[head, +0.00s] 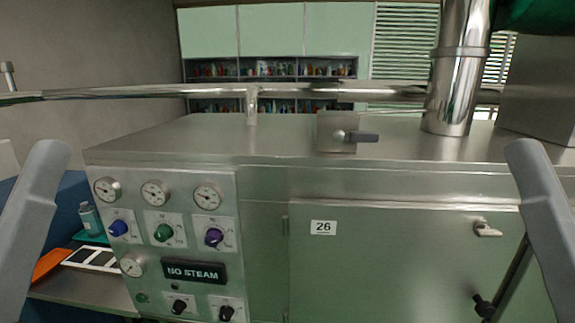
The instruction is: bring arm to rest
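A grey link of my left arm rises along the left edge of the head view, and a matching link of my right arm rises along the right edge. Both stand apart from the machine in the picture and tilt in opposite directions. No fingers of either gripper show, so whether they hold anything is hidden. The steel sleeve applicator machine (262,190) stands in front of me. Its control panel (135,218) has several gauges, coloured knobs and a dark "NO STEAM" sign (195,272).
A closed front door (400,255) carries a "26" label (323,227) and a latch handle (487,229). A lever (360,137) sits on the machine top. A side bench with an orange item (52,265) is at left.

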